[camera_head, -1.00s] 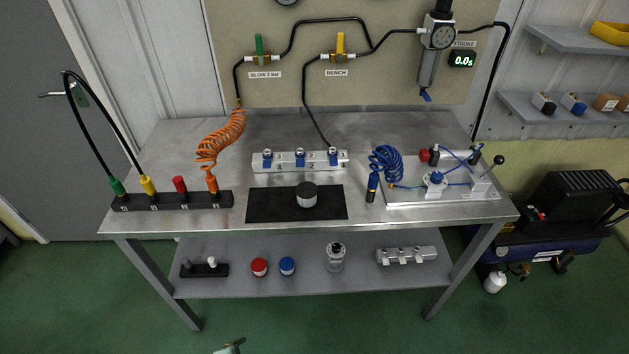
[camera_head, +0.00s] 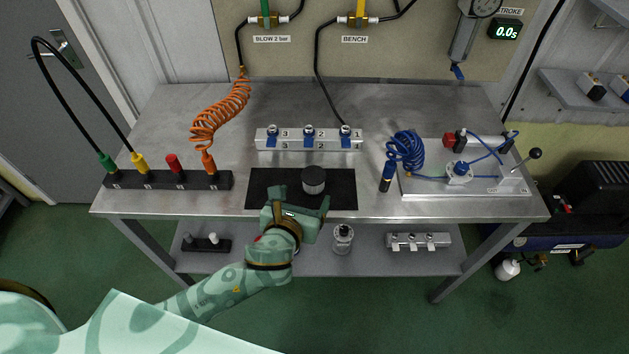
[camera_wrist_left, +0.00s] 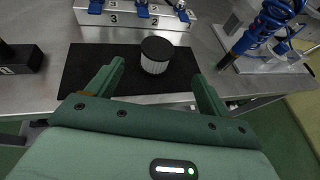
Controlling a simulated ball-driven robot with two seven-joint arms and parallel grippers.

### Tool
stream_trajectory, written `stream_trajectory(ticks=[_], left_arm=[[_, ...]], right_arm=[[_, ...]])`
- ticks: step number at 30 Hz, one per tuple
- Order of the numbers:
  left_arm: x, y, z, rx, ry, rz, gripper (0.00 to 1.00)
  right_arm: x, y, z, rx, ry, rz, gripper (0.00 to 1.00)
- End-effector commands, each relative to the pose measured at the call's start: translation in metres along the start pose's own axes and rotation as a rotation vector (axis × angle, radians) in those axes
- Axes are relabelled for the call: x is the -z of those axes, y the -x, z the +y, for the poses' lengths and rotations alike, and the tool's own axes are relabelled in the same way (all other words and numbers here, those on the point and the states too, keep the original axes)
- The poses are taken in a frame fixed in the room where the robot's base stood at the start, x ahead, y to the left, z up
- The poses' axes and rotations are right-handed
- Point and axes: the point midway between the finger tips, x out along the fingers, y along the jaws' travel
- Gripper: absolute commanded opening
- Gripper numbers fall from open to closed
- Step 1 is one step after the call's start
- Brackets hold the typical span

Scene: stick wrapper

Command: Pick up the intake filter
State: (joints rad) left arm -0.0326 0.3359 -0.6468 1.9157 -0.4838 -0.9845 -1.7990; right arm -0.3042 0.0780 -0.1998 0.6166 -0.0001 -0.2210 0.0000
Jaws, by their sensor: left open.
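The intake filter (camera_head: 313,180) is a short cylinder with a dark top and a pale ribbed side. It stands upright on a black mat (camera_head: 268,188) near the front edge of the bench. It also shows in the left wrist view (camera_wrist_left: 156,58), ahead of the fingers and between their lines. My left gripper (camera_head: 297,196) is open and empty, just in front of the filter and apart from it. In the left wrist view my left gripper's fingers (camera_wrist_left: 160,78) are spread wide. My right gripper is not in view.
A manifold (camera_head: 309,138) stands behind the mat. A black rack (camera_head: 168,180) with coloured fittings is at left. A blue coiled hose (camera_head: 405,150) and a valve plate (camera_head: 465,180) are at right.

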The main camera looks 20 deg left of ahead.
Motion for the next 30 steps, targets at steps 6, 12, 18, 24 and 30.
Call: stream_trajectory(ticks=[6,12,18,24,30], left_arm=[[0.002,-0.038,0.000,-0.001,0.002,0.001,0.80],[0.004,-0.057,0.002,0.000,0.004,0.001,0.80],[0.006,-0.089,0.004,0.000,0.004,0.002,0.80],[0.004,-0.096,0.004,0.001,0.004,0.002,0.80],[0.003,-0.095,0.004,0.001,0.003,0.002,0.55]], right_arm=[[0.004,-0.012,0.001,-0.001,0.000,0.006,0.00],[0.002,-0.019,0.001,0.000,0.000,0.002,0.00],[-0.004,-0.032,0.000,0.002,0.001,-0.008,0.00],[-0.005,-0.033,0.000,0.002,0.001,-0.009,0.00],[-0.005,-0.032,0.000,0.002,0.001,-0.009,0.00]])
